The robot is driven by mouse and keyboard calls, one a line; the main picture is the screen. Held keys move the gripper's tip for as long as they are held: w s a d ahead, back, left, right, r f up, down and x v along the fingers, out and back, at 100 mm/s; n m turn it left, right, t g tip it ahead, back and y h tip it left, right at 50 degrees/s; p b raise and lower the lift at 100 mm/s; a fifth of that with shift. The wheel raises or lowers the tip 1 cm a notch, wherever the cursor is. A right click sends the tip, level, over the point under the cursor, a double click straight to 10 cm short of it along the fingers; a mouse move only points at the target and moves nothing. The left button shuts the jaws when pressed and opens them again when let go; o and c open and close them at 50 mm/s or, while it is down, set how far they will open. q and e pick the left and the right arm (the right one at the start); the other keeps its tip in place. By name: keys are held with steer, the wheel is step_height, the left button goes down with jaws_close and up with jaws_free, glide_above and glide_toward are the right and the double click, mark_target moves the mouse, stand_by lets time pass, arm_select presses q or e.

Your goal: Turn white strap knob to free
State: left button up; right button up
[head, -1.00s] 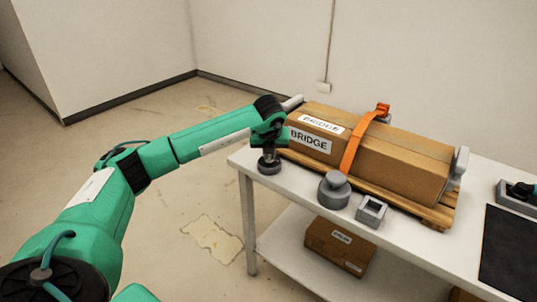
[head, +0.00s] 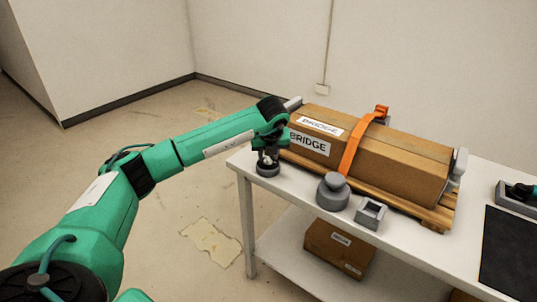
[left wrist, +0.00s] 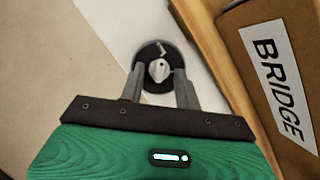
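The white knob (left wrist: 159,70) sits on a dark round base at the table's near-left corner; in the head view (head: 267,160) it shows small between my gripper fingers. Its base (head: 267,170) is grey and round. My left gripper (left wrist: 160,78) points down over it, open, with one finger on each side of the knob and visible gaps. Whether the fingertips are level with the knob or above it is hard to tell. An orange strap (head: 352,150) crosses a long brown box (head: 405,160) labelled BRIDGE (left wrist: 278,80).
The box lies on a wooden pallet (head: 433,217) on the white table (head: 300,201), close beside my left gripper. A grey round piece (head: 333,193) and a grey square block (head: 371,213) stand along the front. A dark mat (head: 510,255) lies at the right.

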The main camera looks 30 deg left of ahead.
arm_select(q)
steer(key=v, duration=1.3)
steer(key=shift+r, duration=0.35)
arm_select(e)
steer(key=shift+w+r, duration=0.1)
steer(key=shift+r, duration=0.2)
arm_select(q)
steer(key=shift+s+d, duration=0.1)
arm_select(e)
steer(key=shift+a, duration=0.15)
